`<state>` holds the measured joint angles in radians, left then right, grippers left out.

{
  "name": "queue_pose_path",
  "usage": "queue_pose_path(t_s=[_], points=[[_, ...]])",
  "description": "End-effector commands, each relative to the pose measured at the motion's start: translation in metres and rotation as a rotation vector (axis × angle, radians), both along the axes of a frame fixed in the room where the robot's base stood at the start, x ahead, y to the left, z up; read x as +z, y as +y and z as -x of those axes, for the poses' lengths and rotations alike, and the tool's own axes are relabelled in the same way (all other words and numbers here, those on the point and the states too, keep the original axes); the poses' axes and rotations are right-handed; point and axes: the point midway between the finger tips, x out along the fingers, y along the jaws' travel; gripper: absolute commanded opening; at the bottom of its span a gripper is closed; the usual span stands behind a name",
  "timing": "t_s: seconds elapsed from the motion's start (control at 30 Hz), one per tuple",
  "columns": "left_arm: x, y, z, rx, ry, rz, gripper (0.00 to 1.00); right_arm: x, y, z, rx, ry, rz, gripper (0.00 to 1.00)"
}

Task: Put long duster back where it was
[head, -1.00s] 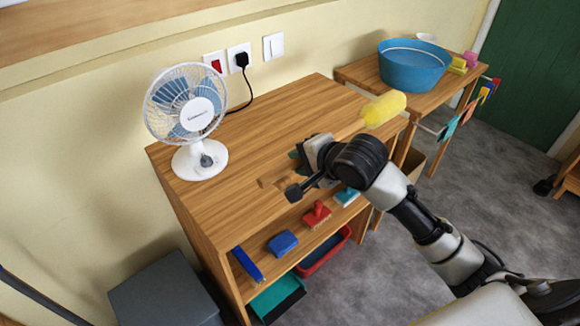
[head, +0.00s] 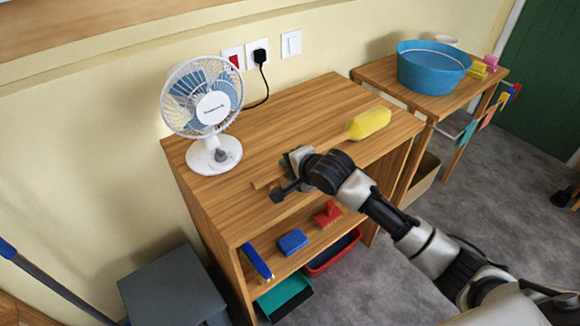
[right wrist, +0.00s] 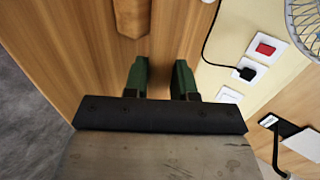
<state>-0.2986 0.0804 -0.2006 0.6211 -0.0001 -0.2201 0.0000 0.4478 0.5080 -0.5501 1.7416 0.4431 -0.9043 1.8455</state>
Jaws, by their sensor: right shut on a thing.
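The long duster has a yellow fluffy head (head: 368,123) over the right part of the wooden table top (head: 290,120). A brown wooden piece, apparently its handle end (head: 262,184), shows left of my right gripper and also at the top of the right wrist view (right wrist: 132,16). My right gripper (head: 290,163) is low over the table top, shut on the duster's handle. Its green fingertips (right wrist: 160,76) show apart in the wrist view. The gripped part is hard to make out against the wood. I cannot tell whether the duster touches the table. My left gripper is not in view.
A white fan (head: 212,110) stands at the table's back left. A side table on the right bears a blue basin (head: 432,68). A grey box (head: 172,285) stands at lower left.

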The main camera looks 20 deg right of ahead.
Motion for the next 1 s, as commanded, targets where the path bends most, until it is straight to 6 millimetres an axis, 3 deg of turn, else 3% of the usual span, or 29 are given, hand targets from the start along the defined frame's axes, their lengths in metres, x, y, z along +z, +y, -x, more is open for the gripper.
queue_pose_path(t_s=[0.07,0.1,0.27,0.67,1.0], points=[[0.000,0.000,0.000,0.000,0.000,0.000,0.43,0.001,0.000,0.000,0.001,-0.001,0.000,0.02],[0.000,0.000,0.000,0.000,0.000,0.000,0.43,0.000,0.000,0.000,0.000,0.001,-0.001,0.29],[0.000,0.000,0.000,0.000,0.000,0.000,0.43,0.000,0.000,0.000,0.000,0.001,-0.001,0.51],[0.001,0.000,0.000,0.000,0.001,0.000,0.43,0.006,-0.003,0.008,0.000,0.002,-0.002,0.51],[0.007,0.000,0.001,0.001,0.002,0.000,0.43,0.043,-0.022,0.057,0.000,0.000,-0.001,0.51]])
